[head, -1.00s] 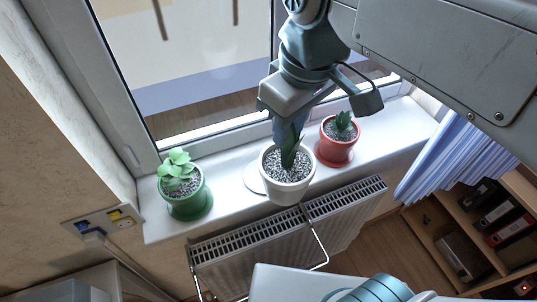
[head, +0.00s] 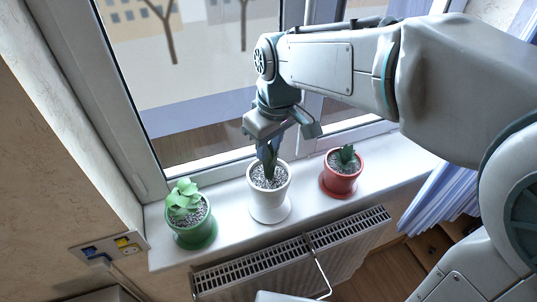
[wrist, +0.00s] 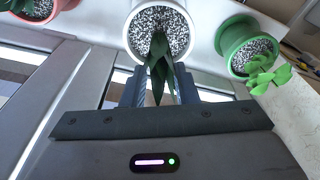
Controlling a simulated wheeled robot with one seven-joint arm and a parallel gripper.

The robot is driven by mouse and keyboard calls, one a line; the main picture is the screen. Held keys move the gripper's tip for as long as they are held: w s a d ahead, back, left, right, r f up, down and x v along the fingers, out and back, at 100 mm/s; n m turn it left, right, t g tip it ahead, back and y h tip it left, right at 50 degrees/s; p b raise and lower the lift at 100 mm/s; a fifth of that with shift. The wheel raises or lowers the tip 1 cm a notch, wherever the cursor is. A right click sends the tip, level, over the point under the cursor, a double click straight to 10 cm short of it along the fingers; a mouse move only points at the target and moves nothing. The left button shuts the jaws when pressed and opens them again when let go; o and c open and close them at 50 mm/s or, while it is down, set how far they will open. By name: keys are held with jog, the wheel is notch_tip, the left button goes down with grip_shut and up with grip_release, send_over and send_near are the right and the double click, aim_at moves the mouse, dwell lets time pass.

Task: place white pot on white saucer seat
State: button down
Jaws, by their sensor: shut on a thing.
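The white pot (head: 269,196) holds grey gravel and a dark green spiky plant, and it looks upright at the middle of the sill. The white saucer (head: 268,219) shows as a low rim around the pot's base. The pot is over it, but I cannot tell whether it rests fully in it.
A green pot (head: 194,233) on a green saucer stands to the left, and a red pot (head: 339,182) on a red saucer to the right. The white sill (head: 232,212) has bare gaps between them. The window is behind; a radiator (head: 300,255) sits below the front edge.

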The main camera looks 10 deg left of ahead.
aim_at(269, 159)
jog(key=shift+f, duration=1.85)
jog(key=shift+f, duration=0.15)
jog(key=c, duration=1.1)
grip_release()
notch_tip(269, 159, up, 12)
jog(key=s+d, duration=0.1)
jog(key=d, duration=0.1)
jog(key=s+d+f+m, duration=0.2)
jog(key=d+f+m, duration=0.1)
jog(key=d, duration=0.4)
jog(key=s+d+f+m+t+h, duration=0.1)
jog(key=s+d+f+m, duration=0.2)
jog(key=d, duration=0.4)
jog(key=s+d+f+m+t, duration=0.1)
jog(key=s+d+f+m, duration=0.2)
jog(key=d, duration=0.4)
jog(key=shift+s+d+f+m, duration=0.15)
jog(key=shift+s+f+m, duration=0.05)
jog(key=shift+f+m, duration=0.7)
